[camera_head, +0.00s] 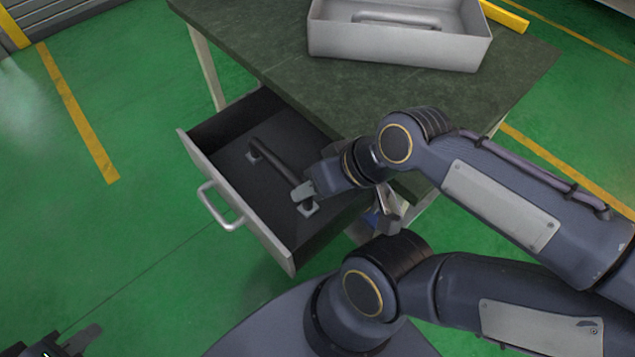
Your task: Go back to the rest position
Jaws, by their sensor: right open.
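A dark rod-shaped heating element (273,160) lies in the open drawer (232,184), slanting from upper left to lower right. My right gripper (309,199) is over the drawer at the rod's lower right end, its fingers open around or just above that end. I cannot tell whether they touch it. My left gripper (72,345) is at the bottom left corner, over the floor and away from the drawer. It is partly cut off by the frame edge, and its opening is unclear.
A grey metal tray (420,52) stands on the dark green table (300,55), with a grey rod-like part (395,20) inside. The drawer's silver handle (219,208) faces lower left. My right arm covers the table's near right side. Green floor at left is clear.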

